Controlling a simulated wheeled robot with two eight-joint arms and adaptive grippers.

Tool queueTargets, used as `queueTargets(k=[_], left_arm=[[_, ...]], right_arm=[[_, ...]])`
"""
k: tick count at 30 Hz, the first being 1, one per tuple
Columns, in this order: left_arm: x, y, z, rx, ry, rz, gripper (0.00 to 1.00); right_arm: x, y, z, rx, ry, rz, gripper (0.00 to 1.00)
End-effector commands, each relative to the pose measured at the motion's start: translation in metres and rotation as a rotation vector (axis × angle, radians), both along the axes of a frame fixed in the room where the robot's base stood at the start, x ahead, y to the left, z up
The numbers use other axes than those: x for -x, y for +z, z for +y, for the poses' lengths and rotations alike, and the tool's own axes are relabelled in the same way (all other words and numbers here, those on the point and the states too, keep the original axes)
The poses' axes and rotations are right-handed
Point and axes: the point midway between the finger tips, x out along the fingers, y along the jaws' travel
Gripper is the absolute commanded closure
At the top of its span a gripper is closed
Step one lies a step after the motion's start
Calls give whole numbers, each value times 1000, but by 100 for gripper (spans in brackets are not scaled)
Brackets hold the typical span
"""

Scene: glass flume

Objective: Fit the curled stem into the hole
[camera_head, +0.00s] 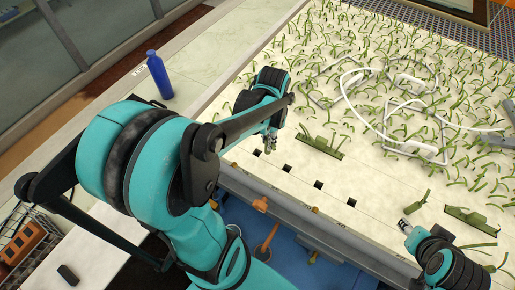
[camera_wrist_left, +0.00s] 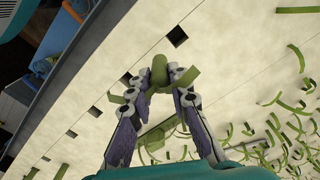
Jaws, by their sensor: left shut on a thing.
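In the left wrist view a green curled stem (camera_wrist_left: 159,68) sits between the fingertips of my left gripper (camera_wrist_left: 160,80), which is shut on it. A curved leaf of it arcs over the right finger. In the head view my left gripper (camera_head: 270,142) is above the pale bed near its front edge; the stem is too small to make out there. Square dark holes run in a row along the edge; one hole (camera_wrist_left: 178,36) lies just beyond the stem, another (camera_wrist_left: 126,78) left of the fingers. My right gripper (camera_head: 405,227) is low at the right, its jaws unclear.
The pale bed (camera_head: 300,205) bears many green stems, white cables and thin frames. Green strips (camera_head: 320,145) and (camera_head: 470,221) lie on it. A blue bottle (camera_head: 158,75) stands on the left ledge. A grey rail (camera_head: 280,205) borders the bed.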

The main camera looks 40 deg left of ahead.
Motion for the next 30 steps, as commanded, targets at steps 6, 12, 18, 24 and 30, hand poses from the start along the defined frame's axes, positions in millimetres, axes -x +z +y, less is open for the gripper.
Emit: queueTargets(k=[6,12,18,24,30], left_arm=[[5,-22,35,0,2,0,100],[5,-39,41,0,-1,0,100],[5,-64,40,0,-1,0,100],[6,-65,40,0,-1,0,100],[6,-69,40,0,-1,0,100]], right_arm=[[0,-7,0,0,0,0,60],[0,-12,0,0,0,0,60],[0,-18,0,0,0,0,60],[0,-17,0,0,0,0,60],[0,-22,0,0,0,0,60]])
